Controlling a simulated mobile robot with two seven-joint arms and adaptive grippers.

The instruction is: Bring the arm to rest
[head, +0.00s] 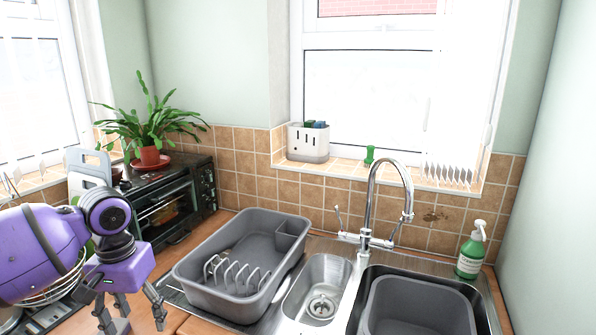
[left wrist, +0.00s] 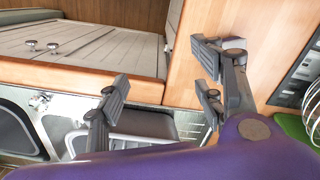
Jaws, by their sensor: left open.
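My left arm, purple with dark joints, comes in from the left edge of the head view. Its gripper (head: 133,312) points down over the counter's left front part, left of the grey dish rack (head: 190,277). The fingers are spread apart with nothing seen between them. In the left wrist view the open gripper (left wrist: 163,75) shows dark fingers on both sides of an empty gap. A wooden surface (left wrist: 180,75) lies beyond the fingers. My right arm is in neither view.
A toaster oven (head: 165,205) with a potted plant (head: 149,155) stands behind my arm. A wire basket (head: 50,290) is partly hidden by the arm. The sink (head: 322,290), tap (head: 371,200) and green soap bottle (head: 471,252) are to the right. A wire rack edge (left wrist: 298,75) shows beside the gripper.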

